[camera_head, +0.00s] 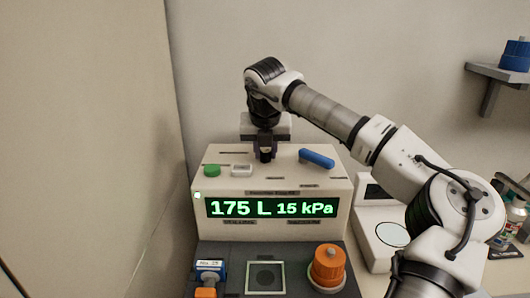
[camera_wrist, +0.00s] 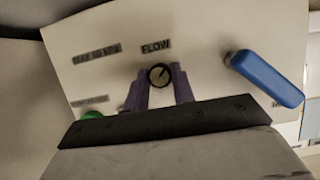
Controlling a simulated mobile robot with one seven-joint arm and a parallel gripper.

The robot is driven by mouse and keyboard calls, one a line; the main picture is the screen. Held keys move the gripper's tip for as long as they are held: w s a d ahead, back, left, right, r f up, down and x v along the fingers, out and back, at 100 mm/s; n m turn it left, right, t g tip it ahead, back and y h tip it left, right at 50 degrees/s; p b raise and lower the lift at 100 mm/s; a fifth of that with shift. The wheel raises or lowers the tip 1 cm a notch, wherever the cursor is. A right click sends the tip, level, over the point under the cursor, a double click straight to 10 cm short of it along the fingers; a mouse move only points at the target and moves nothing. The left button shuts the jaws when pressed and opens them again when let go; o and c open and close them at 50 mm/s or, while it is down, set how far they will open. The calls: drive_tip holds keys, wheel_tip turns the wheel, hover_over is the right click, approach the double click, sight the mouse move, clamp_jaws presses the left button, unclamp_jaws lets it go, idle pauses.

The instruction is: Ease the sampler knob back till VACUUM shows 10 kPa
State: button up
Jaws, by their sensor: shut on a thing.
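The sampler is a white box (camera_head: 335,198) with a lit green display (camera_head: 271,208) that reads 175 L and 15 kPa, the latter taken as VACUUM because the small labels are too blurred to read. A small round dark knob (camera_wrist: 159,75) with a pale rim and a pointer line sits on its top, below the word FLOW in the wrist view. My gripper (camera_wrist: 160,82) is shut on this knob, with a purple finger on each side. In the head view my gripper (camera_head: 265,155) comes down from above and hides the knob.
A green button (camera_head: 212,171), a white switch (camera_head: 241,170) and a blue lever (camera_head: 317,158) share the top panel. The lever is right of my gripper. An orange-topped part (camera_head: 328,265) stands in front. A wall is close at left; a shelf (camera_head: 497,74) is at right.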

drive_tip(key=shift+n, duration=0.6)
drive_tip(key=shift+r+y, duration=0.1)
drive_tip(key=shift+y, duration=0.2)
drive_tip(key=o, duration=1)
drive_tip(key=b+v, duration=0.1)
drive_tip(key=v, duration=1.2)
drive_tip(key=shift+s+r, duration=0.15)
drive_tip(key=shift+r, duration=0.15)
